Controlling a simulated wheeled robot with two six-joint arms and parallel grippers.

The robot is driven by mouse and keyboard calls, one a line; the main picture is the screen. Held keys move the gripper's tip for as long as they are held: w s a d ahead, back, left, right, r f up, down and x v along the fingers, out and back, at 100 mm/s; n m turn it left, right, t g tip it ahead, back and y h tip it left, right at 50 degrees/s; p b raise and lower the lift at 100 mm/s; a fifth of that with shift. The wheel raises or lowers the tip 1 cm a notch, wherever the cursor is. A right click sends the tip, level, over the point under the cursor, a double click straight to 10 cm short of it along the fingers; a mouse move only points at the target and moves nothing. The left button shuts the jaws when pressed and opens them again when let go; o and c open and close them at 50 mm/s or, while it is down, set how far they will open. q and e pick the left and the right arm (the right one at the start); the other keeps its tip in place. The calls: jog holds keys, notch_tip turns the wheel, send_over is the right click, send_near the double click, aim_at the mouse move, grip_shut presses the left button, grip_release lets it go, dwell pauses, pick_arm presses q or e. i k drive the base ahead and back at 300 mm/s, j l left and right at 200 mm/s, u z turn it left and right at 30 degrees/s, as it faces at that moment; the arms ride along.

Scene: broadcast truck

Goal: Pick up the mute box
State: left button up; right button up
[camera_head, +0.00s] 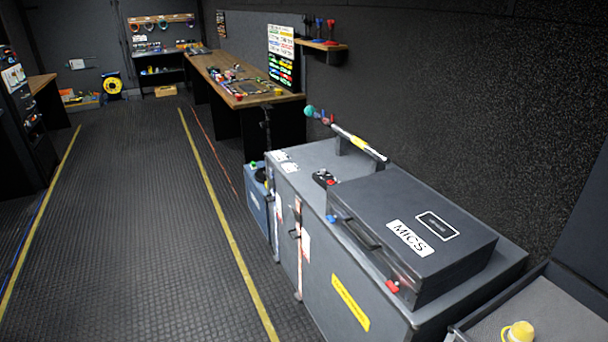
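A small dark box with red on top (325,178) lies on the grey cabinet (305,158), just behind the black MICS case (410,236). It may be the mute box, but it is too small to read any label. Neither of my grippers shows in this view.
An open bin (455,333) with a yellow object (518,332) is at the lower right. The ribbed floor (130,220) at left is clear.

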aim_at(320, 180)
jog(key=i+j+u, duration=0.3)
jog(key=i, duration=0.45)
jog(key=i+u, duration=0.25)
jog(key=i, duration=0.55)
jog(key=i+z, duration=0.35)
jog(key=z, duration=0.15)
jog(key=i+j+z, duration=0.2)
jog(key=i+z, duration=0.25)
jog(key=k, duration=0.1)
